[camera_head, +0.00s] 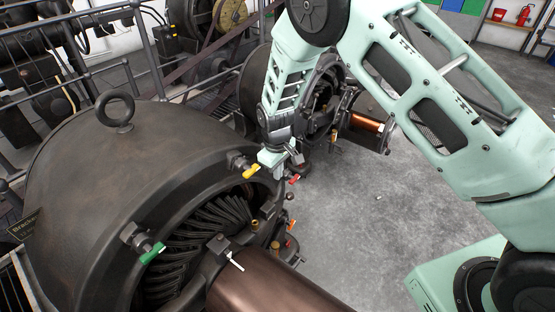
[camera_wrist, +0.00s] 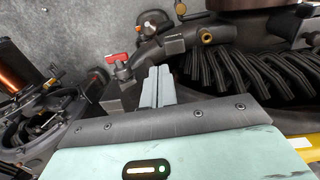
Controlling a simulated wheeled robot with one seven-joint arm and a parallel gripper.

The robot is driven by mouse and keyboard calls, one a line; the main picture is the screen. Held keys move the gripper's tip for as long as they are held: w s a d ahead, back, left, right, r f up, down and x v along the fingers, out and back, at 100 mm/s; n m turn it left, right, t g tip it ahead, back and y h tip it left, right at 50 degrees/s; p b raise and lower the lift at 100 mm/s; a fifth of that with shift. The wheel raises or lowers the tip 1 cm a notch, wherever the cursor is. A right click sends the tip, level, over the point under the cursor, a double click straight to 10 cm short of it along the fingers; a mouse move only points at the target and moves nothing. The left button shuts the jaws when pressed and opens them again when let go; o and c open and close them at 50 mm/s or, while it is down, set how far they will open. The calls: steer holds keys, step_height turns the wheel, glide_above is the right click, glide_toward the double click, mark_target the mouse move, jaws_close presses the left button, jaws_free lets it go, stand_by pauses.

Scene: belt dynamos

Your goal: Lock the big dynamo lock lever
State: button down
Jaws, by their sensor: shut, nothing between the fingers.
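The big dynamo (camera_head: 85,165) fills the left of the head view. Coloured levers sit around its open end: green (camera_head: 152,253), yellow (camera_head: 252,171), red (camera_head: 294,180) and a white one (camera_head: 236,262) by the shaft. I cannot tell which is the lock lever. My gripper (camera_head: 297,157) is at the upper right of the rim, just right of the yellow lever and above the red one. In the wrist view my shut, empty fingers (camera_wrist: 158,88) point toward the rim, with a red lever (camera_wrist: 118,58) to their left, apparently apart. A yellow piece shows at lower right (camera_wrist: 300,143).
A smaller dynamo with a copper coil (camera_head: 365,122) stands beyond my gripper; it also shows at left in the wrist view (camera_wrist: 30,85). Metal railings (camera_head: 145,45) run behind the big dynamo.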

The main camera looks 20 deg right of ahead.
step_height(320, 180, down, 6)
steer(key=s+d, duration=0.1)
steer(key=d, duration=0.1)
steer(key=shift+s+p, duration=0.15)
steer(key=shift+p, duration=0.25)
steer(key=shift+r, duration=0.1)
steer(key=s+d, duration=0.1)
steer(key=s+d+f, duration=0.1)
steer(key=shift+s+f+b, duration=0.3)
steer(key=shift+s+b, duration=0.05)
steer(key=shift+w+a, duration=0.1)
steer(key=shift+w, duration=0.05)
